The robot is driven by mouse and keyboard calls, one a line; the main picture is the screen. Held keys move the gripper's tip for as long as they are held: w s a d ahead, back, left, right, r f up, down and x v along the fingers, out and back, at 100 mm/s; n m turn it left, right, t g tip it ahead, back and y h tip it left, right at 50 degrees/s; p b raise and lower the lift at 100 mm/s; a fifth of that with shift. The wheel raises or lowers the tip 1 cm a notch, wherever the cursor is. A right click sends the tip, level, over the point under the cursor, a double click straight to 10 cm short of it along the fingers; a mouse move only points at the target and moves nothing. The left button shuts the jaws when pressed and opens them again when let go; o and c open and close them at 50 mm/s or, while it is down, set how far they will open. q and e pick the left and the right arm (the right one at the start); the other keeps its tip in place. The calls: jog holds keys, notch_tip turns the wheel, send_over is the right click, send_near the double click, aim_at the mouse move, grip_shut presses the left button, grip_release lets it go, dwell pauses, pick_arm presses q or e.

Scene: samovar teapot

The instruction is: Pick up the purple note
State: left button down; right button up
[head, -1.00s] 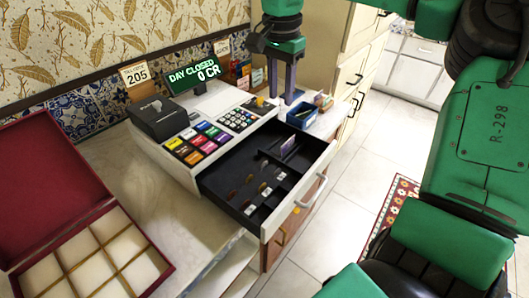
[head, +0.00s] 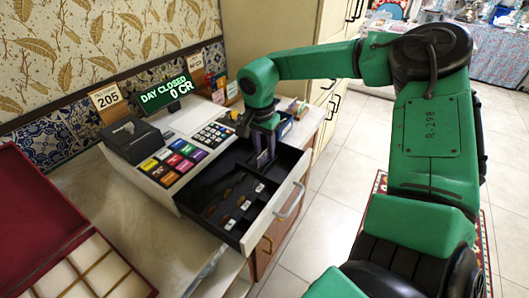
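The purple note (head: 262,160) stands upright in the back compartment of the open cash drawer (head: 287,202) and shows only as a small sliver. My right gripper (head: 263,150) points down into the drawer at the note. Its two dark fingers look spread apart, with the note at or between their tips. I cannot tell whether they touch it. The gripper and wrist hide part of the note and the drawer's back. My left gripper is not in view.
The cash register has coloured keys (head: 173,161) and a green display (head: 166,93) reading "DAY CLOSED 0 CR". A black printer (head: 131,139) stands left of it. A blue box (head: 285,127) is close behind my wrist. An open red box (head: 40,215) lies at left.

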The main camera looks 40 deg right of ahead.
grip_shut()
notch_tip(320, 180, up, 8)
jog(key=shift+f+b, duration=0.2)
jog(key=shift+b, duration=0.3)
notch_tip(320, 180, up, 8)
jog(key=p, duration=0.5)
jog(key=shift+f, duration=0.25)
